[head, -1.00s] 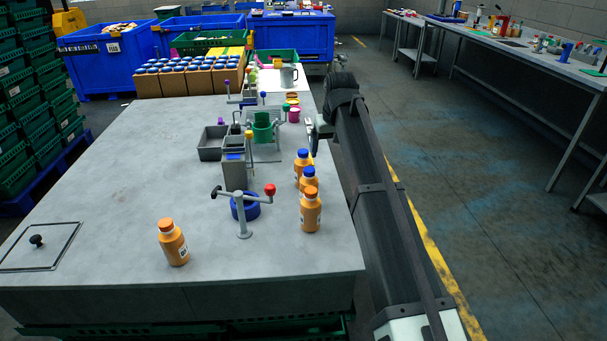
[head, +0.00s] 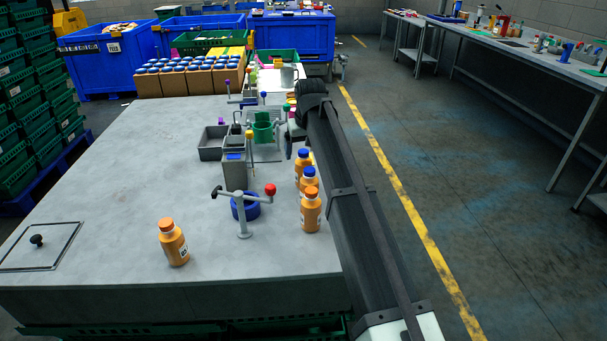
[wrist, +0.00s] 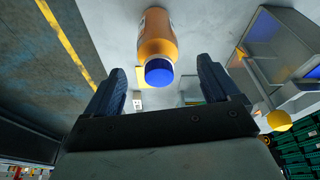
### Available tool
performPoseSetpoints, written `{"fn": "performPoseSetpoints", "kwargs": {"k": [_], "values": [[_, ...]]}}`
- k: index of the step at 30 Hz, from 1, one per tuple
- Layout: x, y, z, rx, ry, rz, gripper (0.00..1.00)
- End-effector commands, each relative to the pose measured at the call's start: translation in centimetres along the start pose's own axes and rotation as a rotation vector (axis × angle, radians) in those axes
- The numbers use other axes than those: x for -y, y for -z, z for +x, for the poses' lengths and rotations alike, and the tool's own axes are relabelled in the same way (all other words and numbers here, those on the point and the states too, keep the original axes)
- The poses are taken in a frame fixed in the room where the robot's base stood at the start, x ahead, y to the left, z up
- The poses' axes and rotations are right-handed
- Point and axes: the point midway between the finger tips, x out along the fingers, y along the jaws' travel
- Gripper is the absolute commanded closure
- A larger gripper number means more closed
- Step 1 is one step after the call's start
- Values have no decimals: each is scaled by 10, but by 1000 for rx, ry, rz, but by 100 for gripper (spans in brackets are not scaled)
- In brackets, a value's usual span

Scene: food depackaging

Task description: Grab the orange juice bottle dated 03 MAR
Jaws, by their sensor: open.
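Another orange-capped bottle (head: 174,247) stands alone at the front. My gripper (wrist: 162,72) is open and empty. In the wrist view a blue-capped bottle (wrist: 157,38) lies between and beyond the fingers, apart from both. In the head view my gripper (head: 291,142) is just behind the bottle row, mostly hidden. No date is readable.
Cartons of blue-capped bottles (head: 190,80) stand at the back. The table's left middle is clear.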

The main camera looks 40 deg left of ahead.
Motion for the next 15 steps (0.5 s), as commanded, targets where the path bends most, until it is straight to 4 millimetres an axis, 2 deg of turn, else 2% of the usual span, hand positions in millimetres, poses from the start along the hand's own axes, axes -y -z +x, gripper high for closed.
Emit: {"fn": "performPoseSetpoints", "kwargs": {"k": [7,15], "values": [[-1,0,14,0,0,0,11],[-2,0,48,0,0,0,11]]}}
